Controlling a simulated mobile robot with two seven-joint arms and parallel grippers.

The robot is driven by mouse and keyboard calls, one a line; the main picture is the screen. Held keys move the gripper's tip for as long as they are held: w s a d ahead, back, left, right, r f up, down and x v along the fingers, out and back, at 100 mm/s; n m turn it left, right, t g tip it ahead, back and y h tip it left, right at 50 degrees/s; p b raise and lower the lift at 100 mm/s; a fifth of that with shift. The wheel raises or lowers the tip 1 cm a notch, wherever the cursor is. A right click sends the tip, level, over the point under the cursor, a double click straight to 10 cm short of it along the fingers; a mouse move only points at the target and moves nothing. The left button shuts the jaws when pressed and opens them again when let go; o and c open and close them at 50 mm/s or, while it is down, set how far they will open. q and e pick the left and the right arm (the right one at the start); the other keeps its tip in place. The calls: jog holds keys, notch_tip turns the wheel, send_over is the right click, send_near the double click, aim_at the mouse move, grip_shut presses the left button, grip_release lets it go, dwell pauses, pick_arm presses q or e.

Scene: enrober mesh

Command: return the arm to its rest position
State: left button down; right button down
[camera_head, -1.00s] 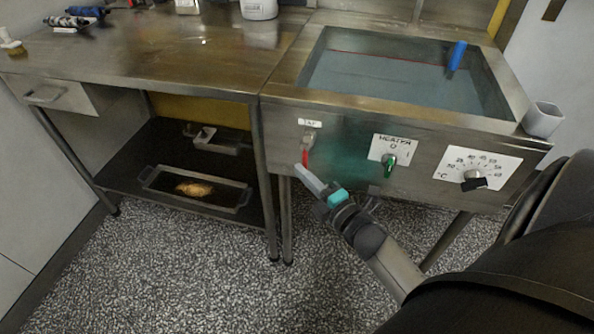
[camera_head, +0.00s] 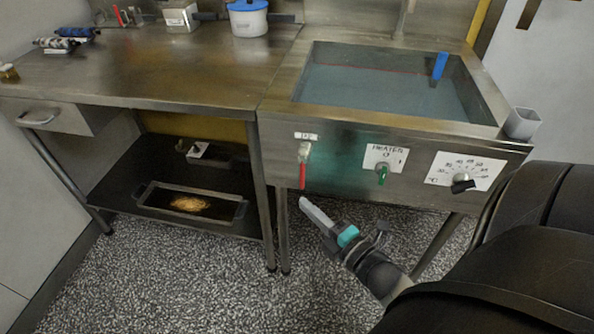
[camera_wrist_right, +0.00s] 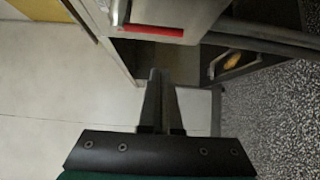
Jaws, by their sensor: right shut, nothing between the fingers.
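My right gripper (camera_head: 305,204) is shut and empty. In the head view it points up and left, below the front panel of the steel water tank (camera_head: 285,95). The red-handled valve (camera_head: 303,165) on that panel is just above the fingertips, with a visible gap. In the right wrist view the gripper's fingers (camera_wrist_right: 160,100) are together, and a red handle (camera_wrist_right: 155,31) shows above them. My right arm enters from the lower right in the head view. My left gripper is not in view.
The heater switch (camera_head: 382,172) and the temperature dial (camera_head: 462,184) stick out of the tank panel. A steel table (camera_head: 165,75) stands to the left, with a tray (camera_head: 238,212) on its lower shelf. Speckled floor (camera_head: 190,285) is open in front.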

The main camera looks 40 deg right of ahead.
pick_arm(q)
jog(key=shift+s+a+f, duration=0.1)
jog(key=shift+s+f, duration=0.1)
pick_arm(e)
jog(key=shift+s, duration=0.65)
